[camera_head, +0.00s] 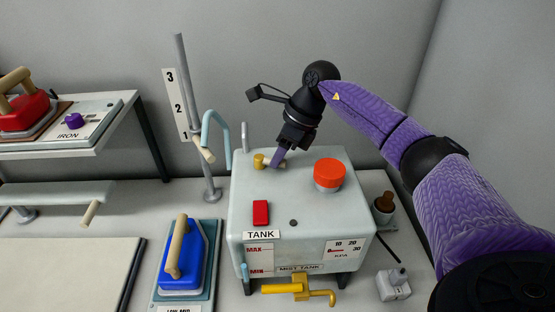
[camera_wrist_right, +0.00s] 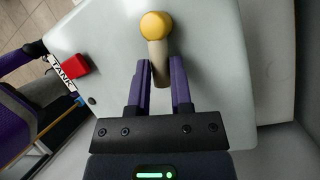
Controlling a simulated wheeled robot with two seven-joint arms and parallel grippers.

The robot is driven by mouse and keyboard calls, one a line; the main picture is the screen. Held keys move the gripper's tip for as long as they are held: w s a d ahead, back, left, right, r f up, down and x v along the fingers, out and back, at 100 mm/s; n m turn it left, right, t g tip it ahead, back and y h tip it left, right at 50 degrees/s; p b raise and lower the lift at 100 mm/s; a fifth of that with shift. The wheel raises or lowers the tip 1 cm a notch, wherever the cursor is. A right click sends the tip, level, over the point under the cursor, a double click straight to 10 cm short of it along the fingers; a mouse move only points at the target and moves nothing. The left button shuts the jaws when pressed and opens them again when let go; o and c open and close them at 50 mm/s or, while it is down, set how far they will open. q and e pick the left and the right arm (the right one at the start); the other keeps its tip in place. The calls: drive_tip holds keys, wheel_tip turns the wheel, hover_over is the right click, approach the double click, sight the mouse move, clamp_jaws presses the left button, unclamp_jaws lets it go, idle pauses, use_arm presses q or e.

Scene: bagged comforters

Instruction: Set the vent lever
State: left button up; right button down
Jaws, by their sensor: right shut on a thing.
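The vent lever, a pale beige handle with a yellow knob (camera_head: 259,161), lies on the top of the grey tank box (camera_head: 245,200), near its back. It also shows in the right wrist view, with its round yellow end (camera_wrist_right: 156,25) beyond the fingers and its beige shaft (camera_wrist_right: 158,55) running between them. My right gripper (camera_head: 277,160) reaches down from the right and is shut on the lever's shaft. Its purple fingers (camera_wrist_right: 161,80) stand on both sides of the shaft, which they partly hide in the head view. My left gripper is not in view.
A red-orange round knob (camera_head: 329,173) and a red block (camera_head: 261,212) sit on the tank's top. A yellow valve (camera_head: 300,290) is at its lower front. A blue iron (camera_head: 181,255) stands left of it. A post with a blue hook (camera_head: 210,125) rises behind.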

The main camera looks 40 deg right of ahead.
drive_tip(key=shift+w+d+n+g+b, duration=0.25)
drive_tip(key=shift+n+g+b, duration=0.1)
drive_tip(key=shift+n, duration=0.5)
drive_tip(key=shift+w+d+n+g+b, duration=0.1)
drive_tip(key=shift+w+n+g+b, duration=0.2)
drive_tip(key=shift+n, duration=0.55)
drive_tip(key=c, duration=0.5)
unclamp_jaws()
drive_tip(key=shift+c, duration=0.2)
drive_tip(key=shift+r, duration=0.1)
drive_tip(key=p+v, duration=0.1)
drive_tip(key=v, duration=0.8)
drive_tip(key=shift+d+r, duration=0.25)
drive_tip(key=shift+d, duration=0.1)
